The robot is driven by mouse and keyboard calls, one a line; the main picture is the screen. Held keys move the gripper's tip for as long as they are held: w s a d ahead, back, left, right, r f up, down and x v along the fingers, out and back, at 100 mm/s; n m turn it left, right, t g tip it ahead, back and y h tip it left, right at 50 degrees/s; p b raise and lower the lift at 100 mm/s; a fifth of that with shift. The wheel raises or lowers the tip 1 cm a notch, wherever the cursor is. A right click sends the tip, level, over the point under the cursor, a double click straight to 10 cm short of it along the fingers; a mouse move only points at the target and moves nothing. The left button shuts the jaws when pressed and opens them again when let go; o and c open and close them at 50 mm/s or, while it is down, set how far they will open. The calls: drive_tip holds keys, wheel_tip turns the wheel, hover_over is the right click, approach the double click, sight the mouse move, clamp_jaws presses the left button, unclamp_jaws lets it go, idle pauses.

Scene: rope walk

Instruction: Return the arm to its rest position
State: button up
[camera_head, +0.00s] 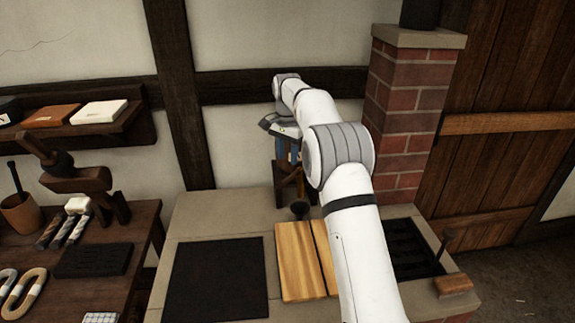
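My white and grey arm (355,235) reaches from the bottom edge up and away over the stone-topped bench (215,212). My gripper (288,158) is at its far end, near the back wall, and points down. It is small and partly covered by the arm, so its fingertips and anything between them are unclear. A dark wooden stand (284,188) is just below it; I cannot tell whether they touch.
On the bench are a black mat (217,280), wooden boards (296,265) and a dark round cup (299,209). A brick chimney (408,115) and a black grate (412,250) stand right. A cluttered wooden table (140,225) and a shelf (110,128) are left.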

drive_tip(key=shift+r, duration=0.2)
drive_tip(key=shift+s+d+r, duration=0.1)
drive_tip(key=shift+r, duration=0.05)
drive_tip(key=s+d+r+n+t, duration=0.1)
drive_tip(key=s+d+r, duration=0.15)
drive_tip(key=s, duration=0.45)
drive_tip(key=s+d+r+n, duration=0.1)
drive_tip(key=s+r+n, duration=0.1)
drive_tip(key=s+r, duration=0.3)
drive_tip(key=s+d+r+n+t, duration=0.1)
drive_tip(key=s+d+r, duration=0.15)
drive_tip(key=s, duration=0.55)
drive_tip(key=s+d+f+n, duration=0.1)
drive_tip(key=s+f+n, duration=0.1)
drive_tip(key=s, duration=1)
drive_tip(key=s+d+f+n+t, duration=0.1)
drive_tip(key=s+f, duration=0.4)
drive_tip(key=s, duration=0.7)
drive_tip(key=shift+s+n, duration=0.15)
drive_tip(key=shift+n, duration=0.65)
